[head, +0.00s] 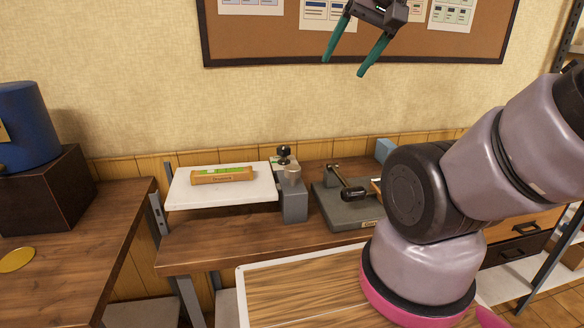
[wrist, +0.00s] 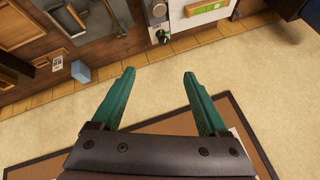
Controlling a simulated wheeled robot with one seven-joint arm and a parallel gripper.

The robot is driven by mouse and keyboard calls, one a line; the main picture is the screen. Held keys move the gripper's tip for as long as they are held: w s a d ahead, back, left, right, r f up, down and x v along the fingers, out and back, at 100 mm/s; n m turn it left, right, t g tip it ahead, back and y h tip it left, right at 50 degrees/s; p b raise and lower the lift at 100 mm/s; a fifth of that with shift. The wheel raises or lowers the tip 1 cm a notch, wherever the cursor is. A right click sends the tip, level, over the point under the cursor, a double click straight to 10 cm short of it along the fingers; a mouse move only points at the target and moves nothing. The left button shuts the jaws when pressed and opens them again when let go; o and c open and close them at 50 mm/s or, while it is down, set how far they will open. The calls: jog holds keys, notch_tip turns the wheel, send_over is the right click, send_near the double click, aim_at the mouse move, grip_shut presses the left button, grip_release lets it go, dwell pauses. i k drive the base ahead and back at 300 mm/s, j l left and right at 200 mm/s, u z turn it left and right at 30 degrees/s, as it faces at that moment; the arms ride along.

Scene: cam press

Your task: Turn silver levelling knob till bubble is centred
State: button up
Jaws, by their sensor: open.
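A silver knob (head: 292,172) sits on top of a grey block at the right end of a white plate (head: 222,192). An orange-brown spirit level (head: 222,175) with a green vial strip lies on the plate; the bubble is too small to read. The level also shows in the wrist view (wrist: 205,7), upside down at the top. A black knob (head: 284,152) stands just behind the silver one. My gripper (head: 343,73) is open and empty, high in front of the pinboard, well above and apart from the knob. Its teal fingers (wrist: 158,75) show in the wrist view.
A grey cam press (head: 345,208) with a black-ended lever stands right of the knob block, partly hidden by my arm. A light blue block (head: 385,149) is behind it. A blue cylinder (head: 28,125) stands on a dark box at left. The air above the plate is free.

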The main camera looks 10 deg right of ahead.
aim_at(293, 173)
jog(key=k+j, duration=0.2)
jog(key=j, duration=0.2)
jog(key=k+j, duration=0.15)
jog(key=j, duration=0.2)
jog(key=k+j+z, duration=0.1)
jog(key=j, duration=0.3)
jog(key=k+j, duration=0.3)
